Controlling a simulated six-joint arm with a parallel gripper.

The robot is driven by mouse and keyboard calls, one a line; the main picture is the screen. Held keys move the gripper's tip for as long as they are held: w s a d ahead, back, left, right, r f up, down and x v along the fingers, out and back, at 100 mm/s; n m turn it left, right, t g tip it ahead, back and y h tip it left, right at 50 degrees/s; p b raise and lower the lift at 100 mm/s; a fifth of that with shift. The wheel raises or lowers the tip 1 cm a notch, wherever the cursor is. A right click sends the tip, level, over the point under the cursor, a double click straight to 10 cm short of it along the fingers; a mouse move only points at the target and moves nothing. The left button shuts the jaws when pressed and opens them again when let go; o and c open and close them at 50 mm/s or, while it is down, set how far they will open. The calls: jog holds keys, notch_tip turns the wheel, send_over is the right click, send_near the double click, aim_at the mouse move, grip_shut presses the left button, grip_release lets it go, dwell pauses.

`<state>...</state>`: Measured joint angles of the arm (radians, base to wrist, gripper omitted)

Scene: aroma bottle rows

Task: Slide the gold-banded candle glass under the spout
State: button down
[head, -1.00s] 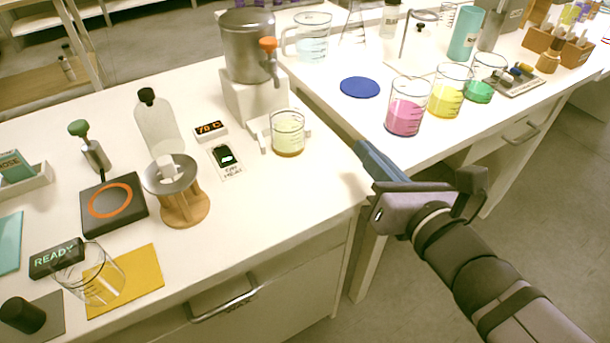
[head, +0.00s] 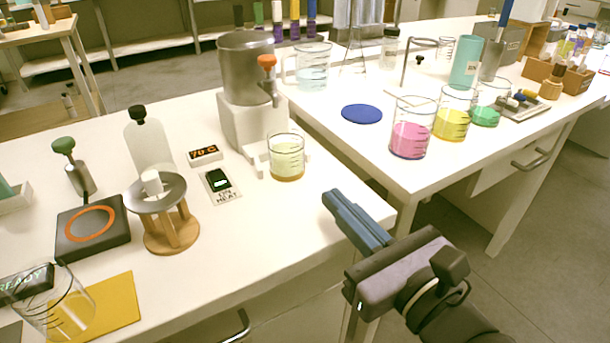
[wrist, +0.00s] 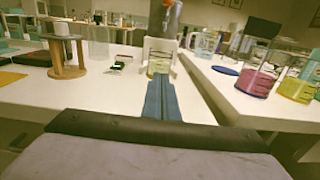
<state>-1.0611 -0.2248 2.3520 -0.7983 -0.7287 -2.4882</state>
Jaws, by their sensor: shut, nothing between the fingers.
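A glass beaker (head: 286,157) with pale yellow-green contents and a golden tint near its base stands upright on the white counter. It is the likeliest candle glass, though a distinct gold band is hard to make out. It stands by the white foot of a metal dispenser (head: 245,70), below and slightly in front of the spout (head: 274,95) with its orange knob. My gripper (head: 331,198) is shut and empty, near the counter's front edge, right of and nearer than the glass, apart from it. In the wrist view the blue fingers (wrist: 160,84) point toward the glass (wrist: 158,66), partly covering it.
A temperature display (head: 205,155) and a switch plate (head: 220,186) lie left of the glass. A wooden tripod (head: 170,226) stands farther left. The right bench holds a blue disc (head: 362,114) and a pink beaker (head: 410,128). Counter between gripper and glass is clear.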

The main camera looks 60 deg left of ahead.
aim_at(295, 158)
jog(key=a, duration=1)
jog(key=shift+b, duration=0.4)
jog(key=shift+a, duration=0.1)
jog(key=shift+a+f+b, duration=0.15)
jog(key=shift+a+b, duration=0.55)
jog(key=shift+b, duration=0.05)
jog(key=shift+w+a, duration=0.1)
jog(key=shift+a, duration=0.3)
jog(key=shift+d, duration=0.1)
